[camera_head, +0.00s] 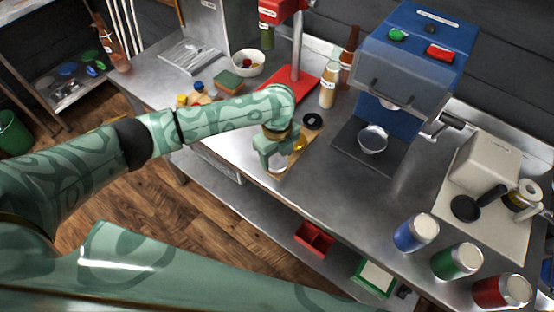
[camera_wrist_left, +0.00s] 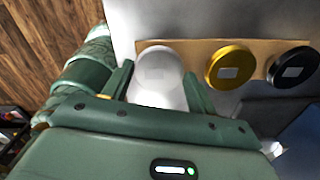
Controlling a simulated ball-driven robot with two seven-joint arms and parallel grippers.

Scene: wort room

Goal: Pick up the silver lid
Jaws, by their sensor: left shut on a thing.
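My left gripper (camera_head: 275,165) is over the near end of a wooden board (camera_head: 309,134) on the steel bench. I cannot tell whether the lid touches the board. My right gripper is not in view.
A red stand (camera_head: 292,88) and a pale bottle (camera_head: 328,92) stand behind the board. A blue machine (camera_head: 412,50) with a metal bowl (camera_head: 373,139) is to the right. Blue, green and red cans (camera_head: 462,258) stand at front right. Bare bench lies right of the board.

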